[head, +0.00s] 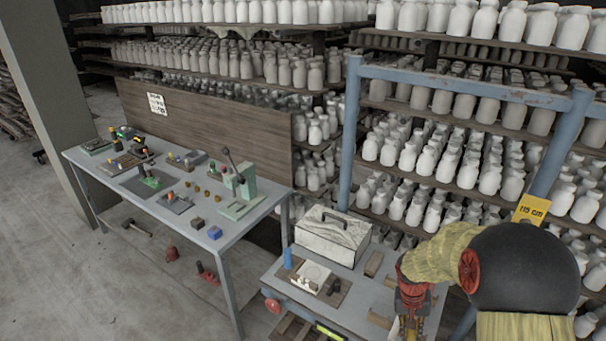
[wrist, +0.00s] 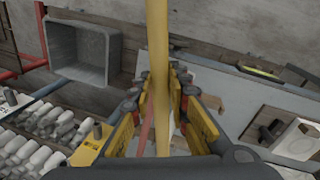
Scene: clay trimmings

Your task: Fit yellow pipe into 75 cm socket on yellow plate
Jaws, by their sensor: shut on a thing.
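My gripper (wrist: 161,104) is shut on the yellow pipe (wrist: 157,50), a long straight bar running from the top edge of the wrist view down between the fingers. In the head view my gripper (head: 409,327) is at the bottom edge, partly cut off, and little of the pipe can be made out there. A yellow plate (head: 531,208) on the blue frame at right has a label that seems to read 115 cm. A yellow plate with a grey stub shows at lower left in the wrist view (wrist: 92,146). I cannot make out a 75 cm mark.
A cart (head: 265,275) bears a lidded toolbox (head: 331,236) and small blocks. A workbench (head: 215,245) with tools stands left. The blue frame (head: 460,84) fronts shelves packed with white bottles (head: 405,150). A grey bin (wrist: 84,52) shows in the wrist view. Open floor lies left.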

